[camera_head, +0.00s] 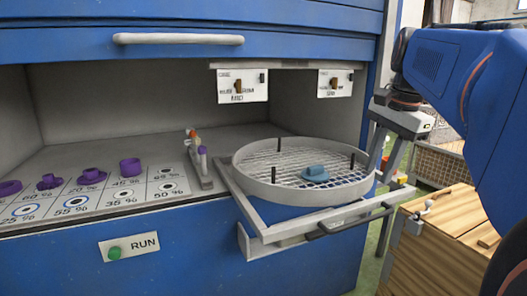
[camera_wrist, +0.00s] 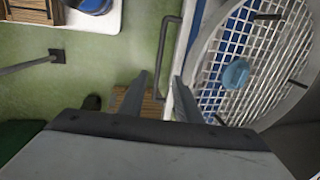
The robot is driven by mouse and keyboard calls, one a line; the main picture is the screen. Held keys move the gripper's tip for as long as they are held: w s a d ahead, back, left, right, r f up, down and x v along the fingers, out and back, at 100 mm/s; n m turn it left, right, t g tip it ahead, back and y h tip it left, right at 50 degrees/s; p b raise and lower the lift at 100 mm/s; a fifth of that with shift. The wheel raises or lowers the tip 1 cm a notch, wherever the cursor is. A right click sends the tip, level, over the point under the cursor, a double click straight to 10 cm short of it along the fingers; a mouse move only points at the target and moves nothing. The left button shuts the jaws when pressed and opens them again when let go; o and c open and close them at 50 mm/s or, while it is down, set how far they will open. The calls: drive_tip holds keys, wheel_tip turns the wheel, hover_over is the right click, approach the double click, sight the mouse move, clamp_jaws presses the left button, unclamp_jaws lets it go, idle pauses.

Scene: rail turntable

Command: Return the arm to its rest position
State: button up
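My gripper (camera_head: 381,172) hangs with its fingers down at the right of the turntable, beside its front-right handle rail. In the wrist view the two fingers of my gripper (camera_wrist: 160,78) stand apart with nothing between them. The round mesh turntable (camera_head: 249,184) sits on a pulled-out rail frame at the cabinet opening. A blue knobbed piece (camera_head: 315,174) lies on its mesh among dark upright pins. It also shows in the wrist view (camera_wrist: 236,73), right of the fingers.
The blue cabinet (camera_head: 190,240) has a marked shelf with purple pieces (camera_head: 90,176) at the left. Two switch panels (camera_head: 242,86) hang above. A wooden crate (camera_head: 450,225) stands right of the turntable. A grey handle (camera_wrist: 161,55) lies close to the fingers. Green floor shows beyond.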

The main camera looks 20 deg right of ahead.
drive_tip(key=shift+s+r, duration=0.2)
drive_tip(key=shift+r, duration=0.65)
drive_tip(key=s+a+f+n+t, duration=0.1)
drive_tip(key=s+a+f+n, duration=0.1)
drive_tip(key=a+f+n, duration=0.6)
drive_tip(key=s+a+f+n+t, duration=0.1)
drive_tip(key=a+f+n, duration=0.8)
drive_tip(key=f, duration=0.9)
drive_tip(key=shift+s+a+f+n+t, duration=0.2)
drive_tip(key=shift+s+a+n+t, duration=0.1)
drive_tip(key=shift+s+a, duration=0.35)
drive_tip(key=shift+a, duration=0.1)
